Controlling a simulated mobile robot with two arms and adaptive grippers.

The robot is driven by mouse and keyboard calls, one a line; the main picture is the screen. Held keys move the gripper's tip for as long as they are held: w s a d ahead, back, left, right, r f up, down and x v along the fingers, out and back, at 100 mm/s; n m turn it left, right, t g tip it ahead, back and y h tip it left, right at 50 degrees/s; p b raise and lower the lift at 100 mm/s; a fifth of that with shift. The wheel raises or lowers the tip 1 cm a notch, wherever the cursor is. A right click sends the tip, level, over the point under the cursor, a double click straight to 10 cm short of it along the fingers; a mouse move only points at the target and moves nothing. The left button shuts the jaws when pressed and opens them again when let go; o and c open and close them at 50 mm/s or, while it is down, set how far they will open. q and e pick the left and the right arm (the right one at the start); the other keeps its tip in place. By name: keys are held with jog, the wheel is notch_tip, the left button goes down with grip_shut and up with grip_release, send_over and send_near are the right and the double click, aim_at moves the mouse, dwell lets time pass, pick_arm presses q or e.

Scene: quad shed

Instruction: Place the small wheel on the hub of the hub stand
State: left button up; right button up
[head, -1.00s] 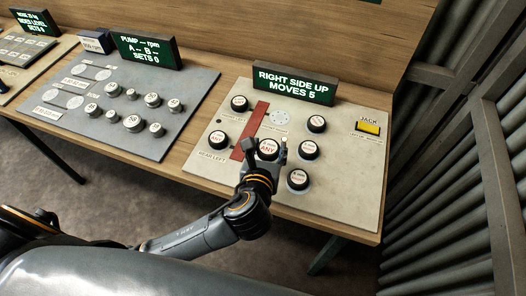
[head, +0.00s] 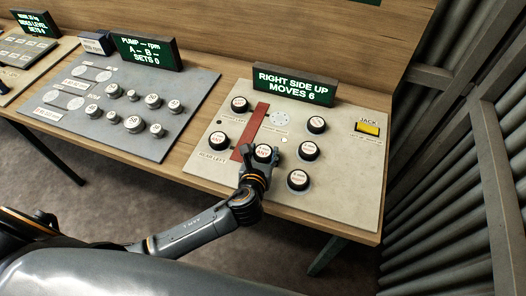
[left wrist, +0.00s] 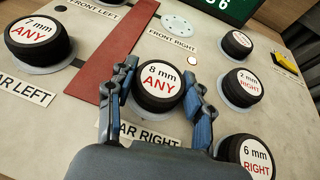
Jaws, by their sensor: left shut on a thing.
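No wheel or hub stand that I can make out by name shows. My left gripper (head: 263,155) is shut on the black round block marked "8 mm ANY" (left wrist: 160,77), with one finger on each side, at the rear right place of the pale board (head: 350,190). In the left wrist view, my left gripper (left wrist: 161,98) hides part of the "REAR RIGHT" label. I cannot tell whether the block is clear of the board. A bare white disc (head: 280,117) lies at "FRONT RIGHT". My right gripper is not in view.
Similar blocks stand close by: "7 mm ANY" (left wrist: 38,42), "2 mm RIGHT" (left wrist: 242,87) and "6 mm RIGHT" (left wrist: 248,156). A red strip (head: 250,130) crosses the board. A sign (head: 294,85) stands behind it. A yellow jack switch (head: 367,128) is at right.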

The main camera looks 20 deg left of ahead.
pick_arm(q)
jog(key=o, duration=1.1)
jog(key=shift+f, duration=0.1)
jog(key=shift+o, duration=0.2)
jog(key=shift+s+r, duration=0.15)
jog(key=shift+r, duration=0.05)
jog(key=v, duration=1.1)
jog(key=shift+s+r+b, duration=0.15)
jog(key=shift+s+b, duration=0.15)
